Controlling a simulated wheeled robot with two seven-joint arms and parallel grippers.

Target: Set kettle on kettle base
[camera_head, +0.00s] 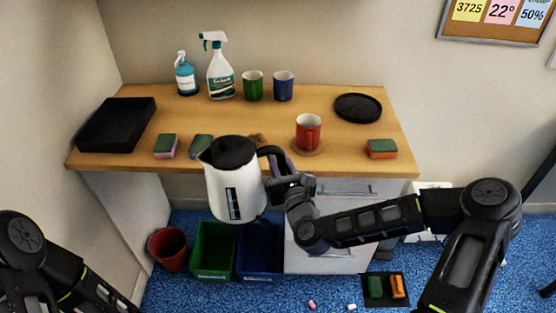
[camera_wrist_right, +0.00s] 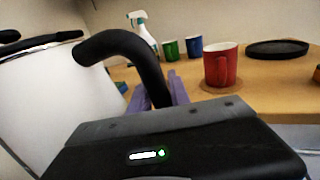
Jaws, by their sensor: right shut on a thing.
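The white kettle (camera_head: 234,186) with a black lid and black handle hangs upright in front of the desk's front edge. My right gripper (camera_head: 279,172) is shut on its handle, which also shows in the right wrist view (camera_wrist_right: 135,52). A flat black round disc (camera_head: 358,107), which looks like the kettle base, lies at the back right of the desk with nothing on it. It also shows in the right wrist view (camera_wrist_right: 277,49), beyond the red mug. My left arm shows at the lower left, but its gripper is out of view.
A red mug (camera_head: 308,132) stands on a coaster between the kettle and the disc. A sponge (camera_head: 381,149) lies at the front right of the desk (camera_head: 345,160). Green (camera_head: 253,85) and blue (camera_head: 284,86) mugs and two spray bottles stand behind. A black tray (camera_head: 100,148) lies at left.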

